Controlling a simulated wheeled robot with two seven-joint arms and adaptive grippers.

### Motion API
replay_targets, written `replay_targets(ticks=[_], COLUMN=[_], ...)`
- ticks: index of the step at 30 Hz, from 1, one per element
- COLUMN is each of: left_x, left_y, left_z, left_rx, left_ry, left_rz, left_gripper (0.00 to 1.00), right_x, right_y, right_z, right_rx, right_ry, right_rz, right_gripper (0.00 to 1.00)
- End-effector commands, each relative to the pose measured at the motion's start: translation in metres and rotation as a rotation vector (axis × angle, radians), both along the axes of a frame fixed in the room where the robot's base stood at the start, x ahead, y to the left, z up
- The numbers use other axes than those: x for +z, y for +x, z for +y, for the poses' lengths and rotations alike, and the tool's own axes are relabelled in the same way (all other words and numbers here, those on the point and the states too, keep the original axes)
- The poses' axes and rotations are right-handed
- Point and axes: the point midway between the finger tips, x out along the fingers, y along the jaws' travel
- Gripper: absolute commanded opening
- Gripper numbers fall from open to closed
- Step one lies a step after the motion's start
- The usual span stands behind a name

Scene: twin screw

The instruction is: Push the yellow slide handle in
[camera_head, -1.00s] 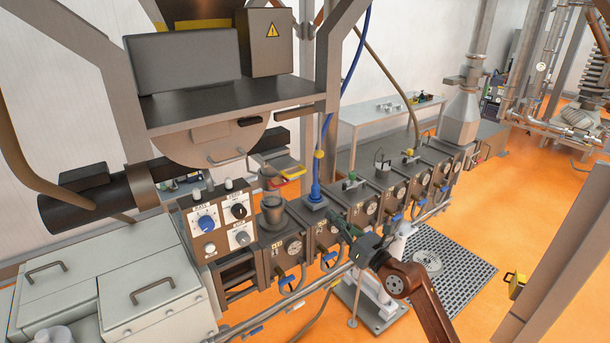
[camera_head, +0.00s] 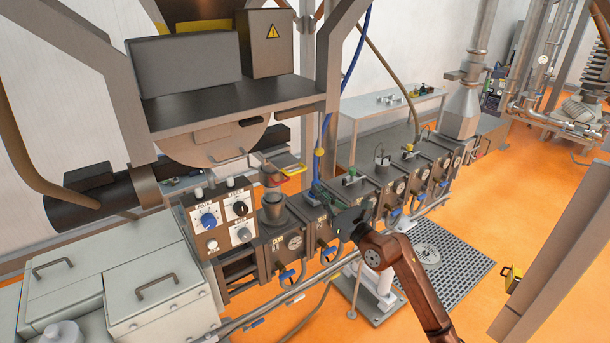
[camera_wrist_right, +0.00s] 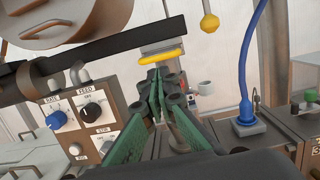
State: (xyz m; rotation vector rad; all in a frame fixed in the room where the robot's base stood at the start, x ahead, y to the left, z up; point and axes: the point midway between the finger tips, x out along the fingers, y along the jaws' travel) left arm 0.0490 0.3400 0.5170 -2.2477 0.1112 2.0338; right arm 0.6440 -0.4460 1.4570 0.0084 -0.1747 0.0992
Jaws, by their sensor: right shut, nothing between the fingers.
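The yellow slide handle (camera_head: 292,169) sticks out beneath the round grey hopper body, above the row of barrel blocks. In the right wrist view the handle (camera_wrist_right: 162,57) is a yellow bar just beyond and slightly above the fingertips. My right gripper (camera_head: 317,188), with green fingers, is shut and empty, below and to the right of the handle in the head view. In the wrist view its fingertips (camera_wrist_right: 158,76) point at the handle; I cannot tell whether they touch it. My left gripper is not in view.
A control panel with knobs (camera_head: 222,217) stands left of the gripper. A blue hose (camera_wrist_right: 247,65) rises from a barrel block on the right. A yellow ball-ended knob (camera_wrist_right: 209,22) hangs above right. A dark cup-shaped port (camera_head: 275,210) stands below the handle.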

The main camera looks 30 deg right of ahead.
Motion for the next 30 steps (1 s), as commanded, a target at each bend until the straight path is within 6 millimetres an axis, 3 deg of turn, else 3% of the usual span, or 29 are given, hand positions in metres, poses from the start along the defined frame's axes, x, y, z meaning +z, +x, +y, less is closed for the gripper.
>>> replay_targets(ticks=[6,12,30], left_x=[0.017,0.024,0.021], left_y=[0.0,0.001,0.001], left_z=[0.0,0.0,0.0], left_rx=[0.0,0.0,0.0], left_ry=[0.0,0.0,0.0], left_rz=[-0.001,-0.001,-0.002], left_gripper=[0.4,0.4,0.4], right_x=[0.011,0.013,0.011], right_y=[0.042,0.065,0.08], right_z=[0.004,0.006,0.008], right_rx=[0.0,0.0,0.001], right_ry=[0.0,0.0,0.003], right_rz=[0.001,0.0,-0.001], right_gripper=[0.0,0.0,0.0])
